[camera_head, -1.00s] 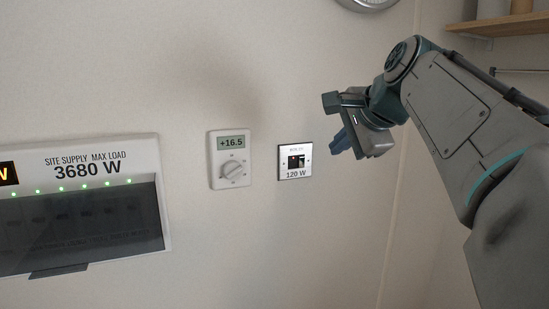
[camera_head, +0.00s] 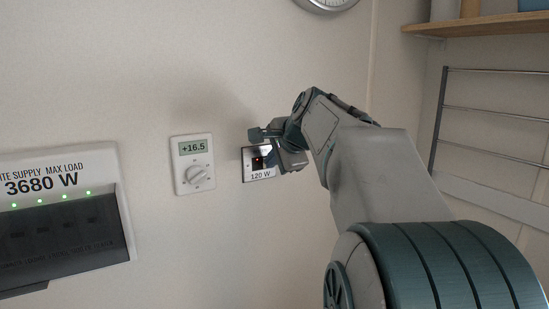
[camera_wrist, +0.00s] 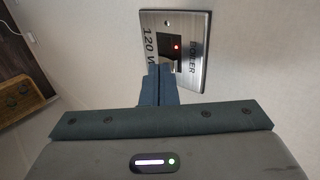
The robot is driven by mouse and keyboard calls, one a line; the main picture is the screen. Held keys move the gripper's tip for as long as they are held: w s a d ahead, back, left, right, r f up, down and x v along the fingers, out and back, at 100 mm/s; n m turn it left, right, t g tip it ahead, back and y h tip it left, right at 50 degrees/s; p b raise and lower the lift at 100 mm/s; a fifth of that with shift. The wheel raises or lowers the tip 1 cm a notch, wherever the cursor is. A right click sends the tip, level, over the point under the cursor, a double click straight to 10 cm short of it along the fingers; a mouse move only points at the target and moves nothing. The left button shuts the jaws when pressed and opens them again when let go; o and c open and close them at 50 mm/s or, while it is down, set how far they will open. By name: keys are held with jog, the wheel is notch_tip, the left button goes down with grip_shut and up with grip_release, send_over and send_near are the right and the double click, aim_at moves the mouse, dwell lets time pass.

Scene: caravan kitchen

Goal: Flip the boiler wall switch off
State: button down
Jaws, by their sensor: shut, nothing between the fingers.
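The boiler wall switch (camera_head: 259,176) is a small silver plate marked 120 W, fixed on the wall right of the thermostat. My gripper (camera_head: 266,161) is right in front of it and hides part of it. In the wrist view the plate (camera_wrist: 191,67) reads BOILER, and a red light glows on its dark middle. My gripper's shut fingers (camera_wrist: 159,82) point at the plate, their tips over its lower edge near the dark rocker. They hold nothing. I cannot tell whether the tips touch the switch.
A thermostat (camera_head: 193,165) showing +16.5 is on the wall to the left. A supply panel (camera_head: 60,165) marked 3680 W with green lights is at the far left. A wire rack (camera_head: 495,112) and shelf (camera_head: 480,25) are at the right. A clock (camera_head: 325,3) hangs above.

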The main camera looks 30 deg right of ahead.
jog(key=shift+w, duration=0.25)
jog(key=shift+r+p, duration=0.15)
jog(key=shift+p, duration=0.15)
jog(key=shift+w+g+p, duration=0.2)
jog(key=shift+g+p, duration=0.1)
jog(key=shift+p, duration=0.2)
jog(key=shift+r, duration=0.1)
jog(key=shift+r+p, duration=0.65)
jog(key=shift+p, duration=0.05)
